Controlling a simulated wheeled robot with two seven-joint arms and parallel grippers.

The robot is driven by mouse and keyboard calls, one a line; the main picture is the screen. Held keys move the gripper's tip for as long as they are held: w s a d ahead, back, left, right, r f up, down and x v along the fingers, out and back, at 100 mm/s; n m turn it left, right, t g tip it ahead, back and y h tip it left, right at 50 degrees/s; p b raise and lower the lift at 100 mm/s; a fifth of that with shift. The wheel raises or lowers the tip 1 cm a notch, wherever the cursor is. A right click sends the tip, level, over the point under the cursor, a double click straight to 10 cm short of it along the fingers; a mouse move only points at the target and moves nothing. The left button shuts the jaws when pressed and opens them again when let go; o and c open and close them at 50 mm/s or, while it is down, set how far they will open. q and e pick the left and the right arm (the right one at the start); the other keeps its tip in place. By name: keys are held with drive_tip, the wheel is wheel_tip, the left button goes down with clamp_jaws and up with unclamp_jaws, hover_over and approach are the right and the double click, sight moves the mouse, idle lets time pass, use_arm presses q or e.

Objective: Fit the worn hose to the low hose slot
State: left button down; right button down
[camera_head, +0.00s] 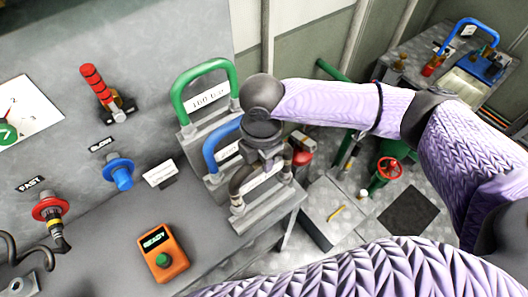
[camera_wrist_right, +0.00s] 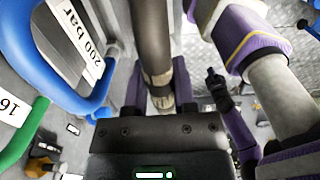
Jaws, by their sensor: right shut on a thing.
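The worn hose (camera_head: 237,183) is a dark brownish arch at the front of the stepped hose rack (camera_head: 262,212), in front of the blue hose. Its left end reaches down close to the rack's front step; I cannot tell whether it is seated. My right gripper (camera_head: 268,158) is shut on the hose's upper part from above and hides some of it. In the right wrist view the hose (camera_wrist_right: 152,42) runs between the fingers, with a worn, pale-banded end fitting (camera_wrist_right: 162,101). The low slot is largely hidden by the hose and gripper.
A green hose (camera_head: 205,73) and a blue hose (camera_head: 211,146) arch behind on the higher steps, with pressure labels. An orange handset (camera_head: 162,252) lies on the bench. Red (camera_head: 50,209) and blue (camera_head: 120,173) knobs are at left. A red valve wheel (camera_head: 390,168) stands beyond the rack.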

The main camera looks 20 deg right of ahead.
drive_tip(key=shift+d+r+p, duration=0.1)
drive_tip(key=shift+r+p, duration=0.05)
drive_tip(key=shift+p, duration=0.5)
wheel_tip(320, 180, down, 6)
drive_tip(key=b, duration=0.3)
drive_tip(key=shift+r, duration=0.2)
drive_tip(key=shift+r, duration=0.1)
drive_tip(key=shift+p, duration=0.4)
drive_tip(key=shift+p, duration=0.4)
